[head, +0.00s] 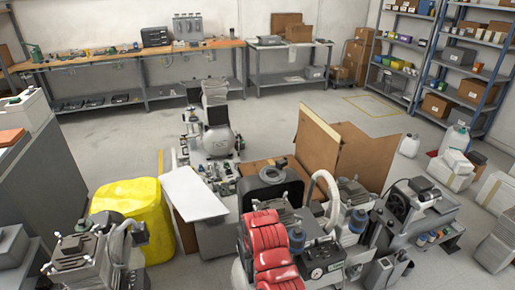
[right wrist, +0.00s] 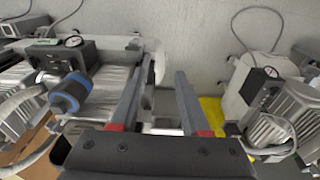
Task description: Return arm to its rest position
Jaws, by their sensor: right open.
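My right gripper (right wrist: 160,75) shows in the right wrist view with its two dark fingers apart and nothing between them. Red parts show low on the fingers. Compressor parts with a gauge lie to its left, including a blue-and-grey cylinder (right wrist: 70,95). Another compressor with a gauge (right wrist: 268,90) stands to its right. Neither touches the fingertips as far as I can see.
A workbench (head: 150,55) lines the back wall, and shelves (head: 465,70) stand right.

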